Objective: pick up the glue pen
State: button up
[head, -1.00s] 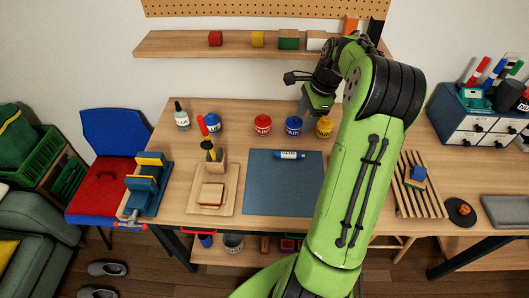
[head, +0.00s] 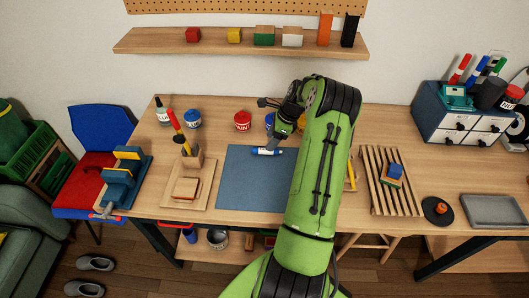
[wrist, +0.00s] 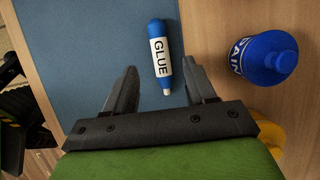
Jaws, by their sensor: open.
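The glue pen (wrist: 160,58) is a blue and white stick with the word GLUE on its label. It lies at the top edge of the blue-grey mat (head: 245,185), and it also shows in the head view (head: 267,151). My gripper (wrist: 165,80) is open, with its two fingers apart in the wrist view. The pen's pale tip points into the gap between the fingers, closer to the right one. No finger visibly touches the pen. In the head view my gripper is just above and right of the pen, and its fingertips are hard to make out there.
A blue paint jar (wrist: 268,55) stands close to the right of the pen in the wrist view. A red paint jar (head: 243,121) stands behind the mat. A tool holder (head: 187,158) is left of the mat and a slatted rack (head: 383,180) is right. The mat's front is clear.

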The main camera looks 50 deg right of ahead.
jog(key=x, duration=0.5)
jog(key=shift+w+f, duration=0.1)
grip_shut()
